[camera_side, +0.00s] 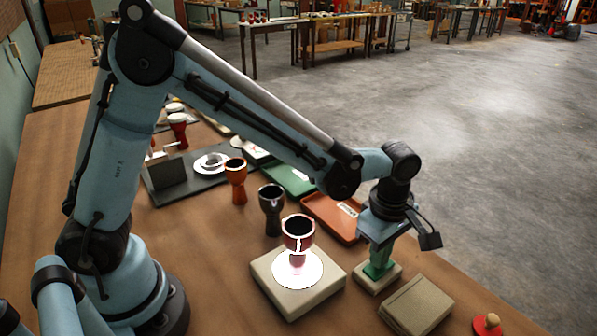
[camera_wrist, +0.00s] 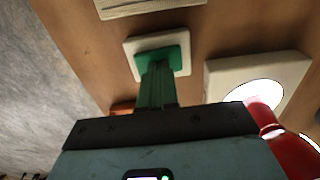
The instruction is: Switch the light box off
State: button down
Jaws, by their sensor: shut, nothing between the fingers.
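The light box (camera_side: 268,287) is a cream box with a bright white, glowing disc (camera_side: 313,277) on its top. A dark red goblet drum (camera_side: 298,234) stands on the disc. The light box also shows in the wrist view (camera_wrist: 222,80), its disc bright white. Right of it in the side view is a cream switch block (camera_side: 366,283) with a green button, seen clearly in the wrist view (camera_wrist: 181,56). My gripper (camera_side: 378,268) is shut and empty, pointing down with its green fingertips at the button. I cannot tell whether they touch it.
A beige slab (camera_side: 417,305) lies near the right table edge, with a red knobbed piece (camera_side: 487,325) beyond. Dark (camera_side: 271,209) and orange (camera_side: 236,181) goblet drums stand behind the light box. Orange (camera_side: 335,216) and green (camera_side: 287,177) trays lie behind too.

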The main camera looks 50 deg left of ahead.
jog(key=shift+r, duration=0.1)
notch_tip(320, 180, up, 14)
jog(key=s, duration=0.2)
jog(key=shift+s+f, duration=0.2)
dwell(0.4)
jog(key=shift+a, duration=0.1)
jog(key=s+a+f+m+t, duration=0.2)
jog(key=s+a+m+t, duration=0.15)
jog(key=a+m, duration=0.5)
jog(key=s+a+f+m+t, duration=0.2)
jog(key=s+a+m+t, duration=0.15)
jog(key=a+m, duration=0.5)
notch_tip(320, 180, up, 3)
jog(key=n+g, duration=0.5)
jog(key=n, duration=1.2)
send_over(374, 270)
jog(key=x, duration=1.3)
jog(key=shift+s+f, duration=0.1)
jog(key=shift+s, duration=0.1)
